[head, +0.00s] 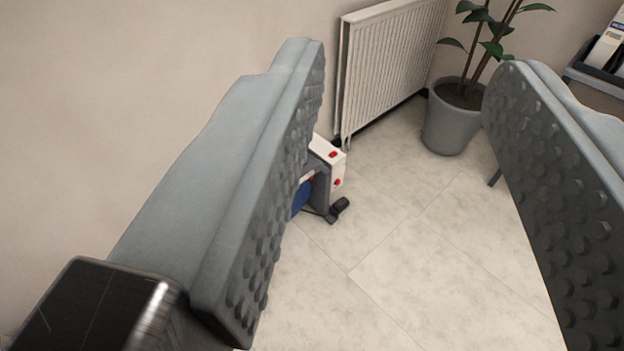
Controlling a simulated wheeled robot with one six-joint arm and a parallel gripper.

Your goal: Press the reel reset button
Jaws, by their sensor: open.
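My gripper (405,68) is open and empty, its two grey studded fingers spread wide across the head view. Beyond the left finger, low near the floor, is a small device with a white housing (339,168) and a dark grey part. The housing has small red spots that look like buttons, one on top (333,154) and one on the side (337,182). I cannot tell which is the reel reset button. A blue round part (300,198), perhaps the reel, shows at the finger's edge. The left finger hides the rest of the device. No contact with it is visible.
A white radiator (390,65) hangs on the wall behind the device. A potted plant in a grey pot (450,122) stands on the floor to its right. A dark shelf or tray (598,75) is at the upper right. The tiled floor (410,240) between the fingers is clear.

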